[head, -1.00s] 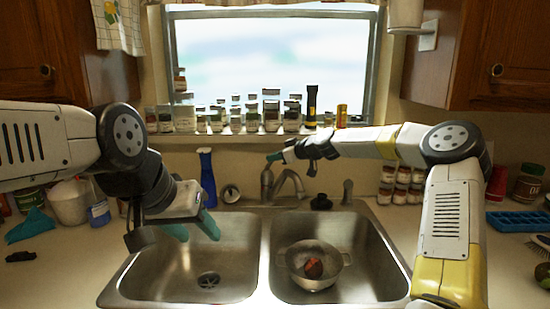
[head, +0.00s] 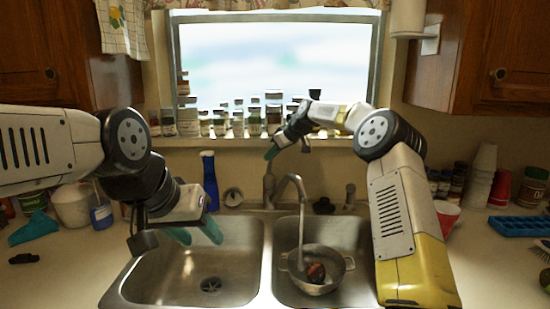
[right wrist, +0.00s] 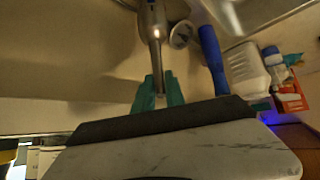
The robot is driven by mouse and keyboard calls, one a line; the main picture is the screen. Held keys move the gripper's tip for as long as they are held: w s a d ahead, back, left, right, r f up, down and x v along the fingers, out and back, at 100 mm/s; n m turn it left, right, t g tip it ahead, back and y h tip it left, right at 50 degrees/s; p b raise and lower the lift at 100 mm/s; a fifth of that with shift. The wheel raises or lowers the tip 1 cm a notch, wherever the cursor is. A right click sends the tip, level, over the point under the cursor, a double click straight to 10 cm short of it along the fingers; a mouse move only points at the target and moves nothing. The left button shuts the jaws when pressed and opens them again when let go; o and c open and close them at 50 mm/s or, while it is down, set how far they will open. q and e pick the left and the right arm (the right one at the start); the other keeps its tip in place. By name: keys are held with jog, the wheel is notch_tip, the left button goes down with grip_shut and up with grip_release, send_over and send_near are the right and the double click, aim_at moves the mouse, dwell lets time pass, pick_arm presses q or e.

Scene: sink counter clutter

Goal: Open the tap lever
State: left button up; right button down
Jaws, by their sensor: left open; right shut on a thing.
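The metal tap (head: 269,188) stands behind the sink divider. Its curved spout (head: 291,181) points over the right basin. A grey stream (head: 302,235) shows below the spout, down to the colander. My right gripper (head: 271,153) is at the top of the tap, its teal fingers at the lever. In the right wrist view, the teal fingers (right wrist: 158,92) are closed on the end of the tap lever (right wrist: 155,50). My left gripper (head: 195,234) is open and empty above the left basin, its teal fingers apart.
A metal colander (head: 328,284) with a reddish round item (head: 316,272) sits in the right basin. A blue bottle (head: 209,180) stands left of the tap. Several jars (head: 254,122) line the window sill. The left basin (head: 235,265) is clear.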

jog(key=shift+w+a+g+h, duration=0.15)
jog(key=shift+w+g+h, duration=0.1)
jog(key=shift+g+h, duration=0.05)
jog(key=c, duration=1.4)
grip_release()
jog(key=shift+r, duration=0.1)
jog(key=v, duration=0.7)
jog(key=shift+s+r, duration=0.2)
